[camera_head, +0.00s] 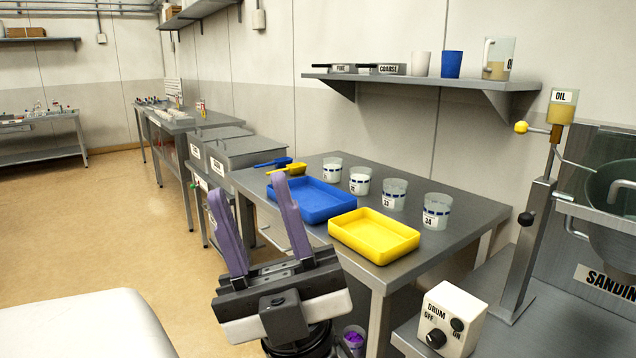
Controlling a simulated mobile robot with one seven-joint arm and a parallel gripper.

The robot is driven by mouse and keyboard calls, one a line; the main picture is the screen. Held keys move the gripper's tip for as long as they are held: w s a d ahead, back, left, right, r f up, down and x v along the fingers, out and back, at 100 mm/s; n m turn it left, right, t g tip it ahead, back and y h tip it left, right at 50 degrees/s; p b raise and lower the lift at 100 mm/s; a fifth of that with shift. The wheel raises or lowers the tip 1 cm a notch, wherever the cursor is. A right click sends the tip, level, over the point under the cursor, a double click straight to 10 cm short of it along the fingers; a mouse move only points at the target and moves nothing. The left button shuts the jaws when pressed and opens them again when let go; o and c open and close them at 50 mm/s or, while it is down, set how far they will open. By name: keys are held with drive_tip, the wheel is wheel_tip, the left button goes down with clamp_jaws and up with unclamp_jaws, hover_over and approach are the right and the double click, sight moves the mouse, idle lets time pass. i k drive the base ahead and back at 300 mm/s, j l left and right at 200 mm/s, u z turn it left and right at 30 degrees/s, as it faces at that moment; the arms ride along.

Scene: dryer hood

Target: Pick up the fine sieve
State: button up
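The fine sieve (343,69) is a grey box-like sieve with a "FINE" label and a dark handle pointing left. It rests at the left end of the wall shelf (432,82). A similar sieve labelled "COARSE" (389,69) sits just to its right. My gripper (248,187) is in the lower middle of the view, with its two purple fingers pointing up. The fingers are wide apart with nothing between them. My gripper is well below and to the left of the fine sieve, in front of the table and apart from it.
A white cup (421,63), a blue cup (451,64) and a jug (498,58) share the shelf. The metal table (455,190) below holds a blue tray (313,199), a yellow tray (374,235), scoops and several labelled cups. An oil dispenser (560,107) stands right.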

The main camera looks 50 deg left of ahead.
sight(331, 68)
drive_tip(key=k+j+u, duration=0.1)
drive_tip(key=j+u, duration=0.35)
drive_tip(key=j, duration=0.45)
drive_tip(key=j+u, duration=0.45)
drive_tip(key=j, duration=0.4)
drive_tip(key=i, duration=0.05)
